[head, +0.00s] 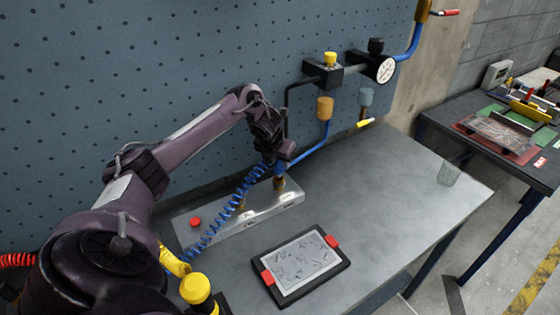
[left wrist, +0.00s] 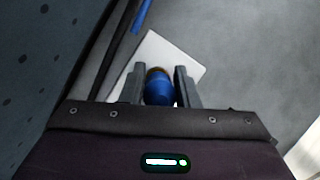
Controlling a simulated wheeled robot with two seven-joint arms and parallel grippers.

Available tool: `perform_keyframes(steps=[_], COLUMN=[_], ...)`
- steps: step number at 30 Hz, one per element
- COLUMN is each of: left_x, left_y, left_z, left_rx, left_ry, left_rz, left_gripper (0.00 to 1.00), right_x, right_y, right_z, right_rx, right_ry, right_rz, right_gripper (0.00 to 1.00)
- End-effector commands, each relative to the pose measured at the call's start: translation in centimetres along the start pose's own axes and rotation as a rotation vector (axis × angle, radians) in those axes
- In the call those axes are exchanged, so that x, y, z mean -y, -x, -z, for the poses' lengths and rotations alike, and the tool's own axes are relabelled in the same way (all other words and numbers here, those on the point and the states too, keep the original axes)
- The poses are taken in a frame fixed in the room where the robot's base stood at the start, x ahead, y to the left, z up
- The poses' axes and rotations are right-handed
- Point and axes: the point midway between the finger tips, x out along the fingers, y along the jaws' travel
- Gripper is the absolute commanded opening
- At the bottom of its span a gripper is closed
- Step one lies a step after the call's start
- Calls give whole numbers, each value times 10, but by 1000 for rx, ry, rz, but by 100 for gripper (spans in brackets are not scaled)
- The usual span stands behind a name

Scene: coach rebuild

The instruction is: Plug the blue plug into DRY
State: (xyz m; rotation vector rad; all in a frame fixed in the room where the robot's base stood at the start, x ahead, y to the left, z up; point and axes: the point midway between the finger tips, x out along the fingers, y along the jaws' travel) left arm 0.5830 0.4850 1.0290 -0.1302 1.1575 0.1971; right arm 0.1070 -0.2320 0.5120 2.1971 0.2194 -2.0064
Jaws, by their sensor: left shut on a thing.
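My left gripper (head: 280,158) points down over the right part of a metal socket block (head: 222,230) at the foot of the blue wall. It is shut on the blue plug (head: 279,171), which also shows between the two fingers in the left wrist view (left wrist: 160,92). A coiled blue hose (head: 228,212) runs from the plug down to the left. A brass socket (head: 240,204) stands on the block to the left. Brass (head: 279,184) shows right under the plug; I cannot tell whether they are joined. Labels on the block's front are too small to read. My right gripper is not in view.
A red button (head: 195,222) sits on the block's left end. A tablet with red corners (head: 302,264) lies in front. A yellow knob (head: 195,289) stands at front left. A gauge (head: 380,68) and pipes hang above.

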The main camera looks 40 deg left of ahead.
Motion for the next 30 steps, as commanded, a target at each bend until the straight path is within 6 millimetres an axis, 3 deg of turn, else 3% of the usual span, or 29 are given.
perform_keyframes(steps=[30], left_x=[0], left_y=[-16], left_z=[7], left_rx=[0], left_ry=[1], left_rz=[0], left_gripper=[3], right_x=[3], right_y=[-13], right_z=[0], right_rx=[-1], right_ry=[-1], right_rz=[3], right_gripper=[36])
